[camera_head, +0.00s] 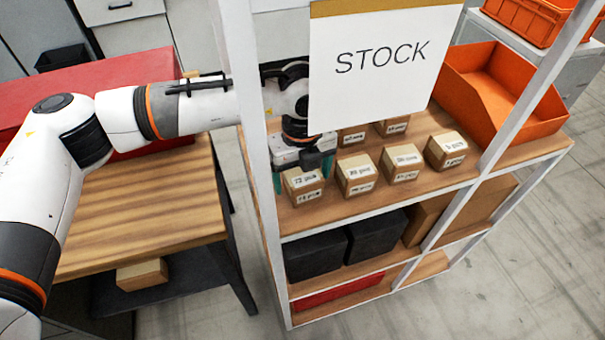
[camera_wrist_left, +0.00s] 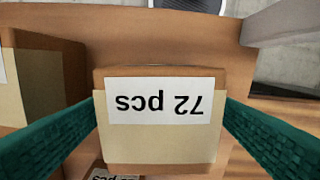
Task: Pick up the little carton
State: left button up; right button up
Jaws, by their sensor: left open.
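The little carton (camera_head: 303,186), brown with a pale tape band and a white label, stands at the left end of the front row on the shelf's top board. In the left wrist view, the carton (camera_wrist_left: 160,140) shows its "72 pcs" label upside down. My left gripper (camera_head: 302,172) is above and around it, with one teal finger on each side. The fingers (camera_wrist_left: 161,108) are open and flank the carton closely; I cannot tell if they touch it. My right gripper is not in view.
Several similar cartons (camera_head: 355,174) stand to the right, one close by. The shelf's white post (camera_head: 262,170) is just left of the gripper, and a STOCK sign (camera_head: 380,65) hangs in front. An orange bin (camera_head: 500,90) is at the right. A wooden table (camera_head: 150,200) stands left.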

pick_arm(q)
jog(key=shift+f, duration=0.8)
jog(key=shift+c, duration=0.5)
jog(key=c, duration=1)
